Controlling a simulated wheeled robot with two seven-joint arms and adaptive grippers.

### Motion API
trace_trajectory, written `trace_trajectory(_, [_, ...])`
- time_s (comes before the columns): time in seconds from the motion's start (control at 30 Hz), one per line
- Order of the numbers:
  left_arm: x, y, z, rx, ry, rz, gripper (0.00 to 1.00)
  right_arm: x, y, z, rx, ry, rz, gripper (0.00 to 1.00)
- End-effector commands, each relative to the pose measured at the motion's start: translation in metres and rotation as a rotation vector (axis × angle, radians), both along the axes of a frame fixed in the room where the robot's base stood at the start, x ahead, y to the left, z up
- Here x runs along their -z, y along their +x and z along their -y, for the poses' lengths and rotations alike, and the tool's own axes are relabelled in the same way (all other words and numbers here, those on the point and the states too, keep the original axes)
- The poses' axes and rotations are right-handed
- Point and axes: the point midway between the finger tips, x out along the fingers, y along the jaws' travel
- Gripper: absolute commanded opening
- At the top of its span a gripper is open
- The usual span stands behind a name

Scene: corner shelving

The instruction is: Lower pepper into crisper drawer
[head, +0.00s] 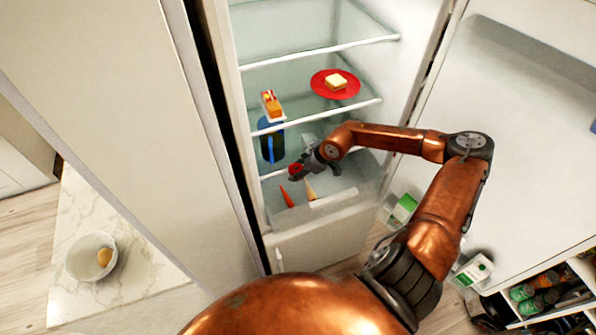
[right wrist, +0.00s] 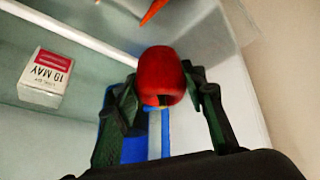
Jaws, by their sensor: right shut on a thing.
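The red pepper (head: 295,169) is held in my right gripper (head: 299,173) inside the fridge, above the crisper drawer (head: 345,204) at the bottom. In the right wrist view the pepper (right wrist: 161,76) sits between the two fingers (right wrist: 163,90), which touch its sides. The drawer looks clear and its top looks open. An orange carrot (head: 287,197) and a pale, long vegetable (head: 311,191) lie in it. The carrot's tip also shows in the right wrist view (right wrist: 154,11). The exact height of the pepper over the drawer floor is hard to tell. My left gripper is not in view.
A dark blue container (head: 272,147) stands left of the pepper, close to my gripper. The open fridge door (head: 520,115) is on the right.

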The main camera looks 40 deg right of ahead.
Motion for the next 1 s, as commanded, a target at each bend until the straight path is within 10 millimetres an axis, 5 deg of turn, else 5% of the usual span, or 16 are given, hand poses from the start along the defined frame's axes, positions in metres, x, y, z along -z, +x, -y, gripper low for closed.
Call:
trace_trajectory(0.47, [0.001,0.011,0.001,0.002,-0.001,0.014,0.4,0.001,0.001,0.0,0.0,0.0,0.0,0.18])
trace_trajectory(1.0, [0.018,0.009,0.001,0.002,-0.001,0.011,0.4,0.027,0.001,0.0,0.0,0.0,0.0,0.18])
